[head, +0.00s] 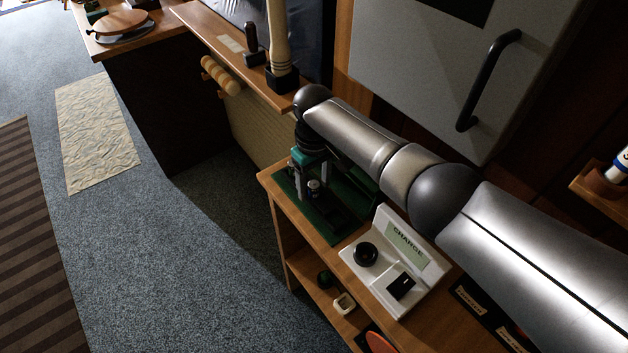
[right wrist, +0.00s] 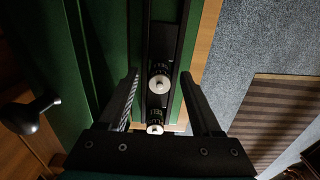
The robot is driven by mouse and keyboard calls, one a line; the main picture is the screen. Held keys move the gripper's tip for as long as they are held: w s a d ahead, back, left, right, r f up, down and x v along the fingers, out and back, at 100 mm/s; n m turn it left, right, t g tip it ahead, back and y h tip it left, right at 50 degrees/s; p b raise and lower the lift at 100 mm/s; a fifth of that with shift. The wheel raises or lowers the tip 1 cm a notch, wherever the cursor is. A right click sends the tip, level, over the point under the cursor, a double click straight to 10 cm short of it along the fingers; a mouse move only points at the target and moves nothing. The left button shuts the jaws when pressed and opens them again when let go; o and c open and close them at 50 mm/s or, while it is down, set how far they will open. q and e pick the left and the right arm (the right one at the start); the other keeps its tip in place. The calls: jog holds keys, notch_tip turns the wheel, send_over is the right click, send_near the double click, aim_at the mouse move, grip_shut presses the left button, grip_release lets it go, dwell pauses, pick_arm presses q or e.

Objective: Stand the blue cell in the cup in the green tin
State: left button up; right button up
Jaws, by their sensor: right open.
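My right gripper (head: 311,180) reaches down over a dark green tin (head: 347,229) on the wooden shelf unit. Its fingers (right wrist: 160,76) are open, one on each side of a small upright cell with a pale round top (right wrist: 159,83). A gap shows between the cell and each finger. A second pale-topped cell (right wrist: 155,129) stands in the same dark channel, nearer the palm. I cannot tell their colours in the wrist view. I cannot make out the cup clearly. My left gripper is not in view.
A white charger (head: 419,276) marked CHARGE, with a round black socket (head: 365,254), stands right of the tin. A white-and-blue cylinder (head: 619,166) is in a wooden holder at the right edge. A cabinet with a black handle (head: 487,80) rises behind my arm.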

aim_at(314, 184)
jog(key=shift+r, duration=0.5)
notch_tip(314, 184, up, 14)
jog(key=p, duration=0.2)
jog(key=shift+r, duration=0.15)
jog(key=shift+s, duration=0.1)
